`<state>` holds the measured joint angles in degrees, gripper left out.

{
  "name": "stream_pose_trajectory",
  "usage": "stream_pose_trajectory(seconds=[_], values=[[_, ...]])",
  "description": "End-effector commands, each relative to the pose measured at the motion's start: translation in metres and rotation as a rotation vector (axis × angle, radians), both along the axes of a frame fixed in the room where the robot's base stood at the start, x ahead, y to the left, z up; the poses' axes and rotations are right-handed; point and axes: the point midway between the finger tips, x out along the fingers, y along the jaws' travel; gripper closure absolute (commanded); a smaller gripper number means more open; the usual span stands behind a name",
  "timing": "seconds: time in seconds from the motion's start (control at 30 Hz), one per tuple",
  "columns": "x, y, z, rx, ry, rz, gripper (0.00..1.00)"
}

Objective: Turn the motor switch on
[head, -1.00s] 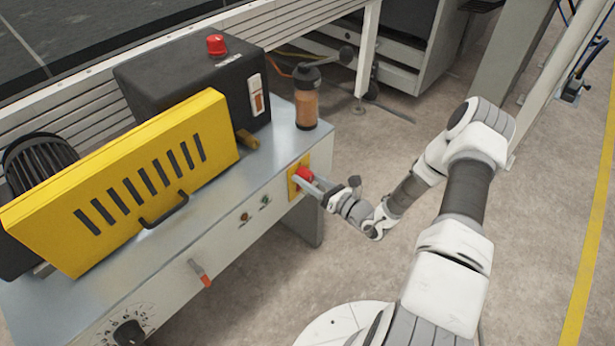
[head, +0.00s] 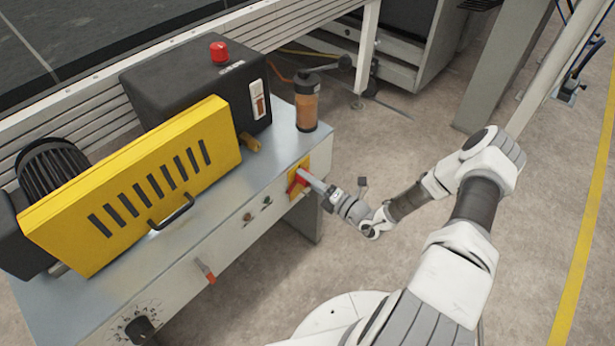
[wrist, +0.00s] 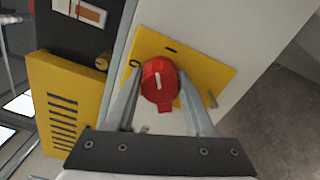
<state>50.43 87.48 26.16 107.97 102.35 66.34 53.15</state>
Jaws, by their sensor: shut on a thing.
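The motor switch is a red rotary knob (wrist: 160,84) on a yellow plate (wrist: 205,70) at the right end of the machine's front panel. It also shows in the head view as a red knob (head: 295,183) on its yellow plate (head: 306,162). My gripper (wrist: 158,76) has one finger on each side of the knob and is shut on it. In the head view my gripper (head: 304,178) reaches the knob from the right and partly hides it. The plate carries a round mark at upper left of the knob and a bar mark above it, in the wrist view.
A yellow slotted guard (head: 130,185) with a black handle covers the machine top. Small indicators (head: 257,207) and an orange lever (head: 206,273) are on the front panel.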

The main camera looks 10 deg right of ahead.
Motion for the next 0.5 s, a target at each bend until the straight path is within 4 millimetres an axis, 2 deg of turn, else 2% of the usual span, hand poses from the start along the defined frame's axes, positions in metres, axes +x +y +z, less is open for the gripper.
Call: stream_pose_trajectory(seconds=[0.5], values=[[-0.0007,0.0002,-0.0002,0.338,0.246,0.000,1.00]])
